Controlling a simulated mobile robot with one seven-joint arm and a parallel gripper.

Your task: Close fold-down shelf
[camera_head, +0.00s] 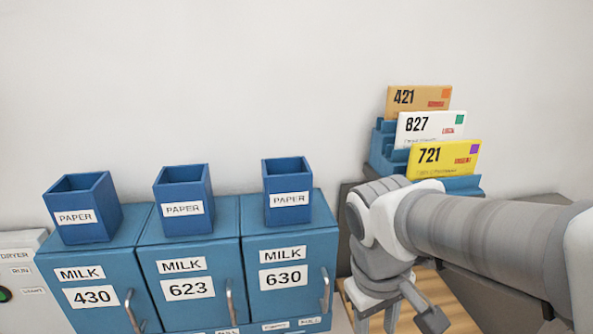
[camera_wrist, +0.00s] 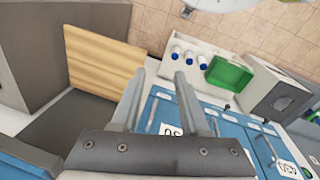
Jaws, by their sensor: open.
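The fold-down shelf appears as a light wooden board (camera_head: 455,308), lying out roughly flat in front of the dark grey cabinet at the lower right of the head view. My arm covers part of it. It also shows in the wrist view as a wooden panel (camera_wrist: 103,58) beside the grey cabinet. My gripper (camera_head: 400,320) points down over the board's left part in the head view, its tips cut off by the picture edge. In the wrist view my gripper (camera_wrist: 160,78) is open and empty, its fingers to the right of the board. No contact with the board is visible.
Blue lockers (camera_head: 190,280) with handles stand close on the left, with blue paper bins (camera_head: 183,200) on top. A blue letter rack (camera_head: 383,150) with envelopes stands behind my arm. A green tray (camera_wrist: 229,74) and several bottles lie farther off.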

